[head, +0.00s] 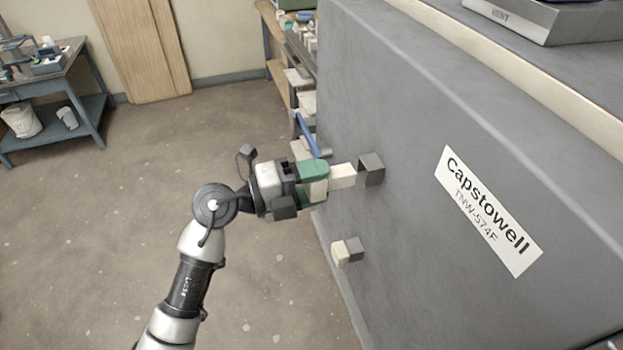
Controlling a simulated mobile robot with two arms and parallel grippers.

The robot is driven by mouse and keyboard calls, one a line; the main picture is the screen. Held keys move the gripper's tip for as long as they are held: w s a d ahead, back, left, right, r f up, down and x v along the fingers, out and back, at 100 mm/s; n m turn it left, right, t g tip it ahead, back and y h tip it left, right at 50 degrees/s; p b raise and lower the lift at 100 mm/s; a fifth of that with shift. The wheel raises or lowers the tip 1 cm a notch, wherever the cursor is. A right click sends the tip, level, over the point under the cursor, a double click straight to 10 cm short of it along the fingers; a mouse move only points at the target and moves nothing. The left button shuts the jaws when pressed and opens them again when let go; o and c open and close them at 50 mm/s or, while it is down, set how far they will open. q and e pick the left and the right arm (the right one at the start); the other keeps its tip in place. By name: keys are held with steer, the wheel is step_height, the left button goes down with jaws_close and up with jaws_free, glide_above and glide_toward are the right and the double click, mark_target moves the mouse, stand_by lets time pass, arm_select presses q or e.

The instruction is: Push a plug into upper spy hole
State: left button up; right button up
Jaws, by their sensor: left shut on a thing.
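My left gripper (316,182) has green fingers shut on a cream plug (343,176), which points at the grey kiln wall. The upper spy hole (372,169) is a dark square collar standing out from that wall. The plug's far end meets the collar's near face. I cannot tell whether its tip is inside, as the opening is hidden. Most of the plug's length shows outside the collar. My right gripper is out of view.
A lower dark collar (354,249) has another cream plug (340,254) at its mouth. The kiln (410,220) fills the right side and bears a Capstowell label (488,210). Shelving (280,60) stands behind. A bench (60,85) is at the back left. The floor (110,200) between is clear.

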mark_target(349, 175)
arm_select(q)
steer(key=shift+w+d, duration=0.1)
steer(key=shift+d, duration=0.1)
stand_by(0.4)
steer(key=shift+d+p, duration=0.2)
steer(key=shift+p, duration=0.1)
steer(key=shift+p+x, duration=0.3)
steer(key=shift+x, duration=0.5)
steer(key=shift+w+d, duration=0.1)
steer(key=shift+d, duration=0.05)
steer(key=shift+p+x, duration=0.35)
steer(key=shift+x, duration=0.5)
steer(key=shift+d, duration=0.15)
steer(key=shift+w+d+p, duration=0.25)
steer(key=shift+d+p, duration=0.05)
steer(key=shift+d, duration=0.2)
steer(key=shift+d, duration=0.15)
stand_by(0.4)
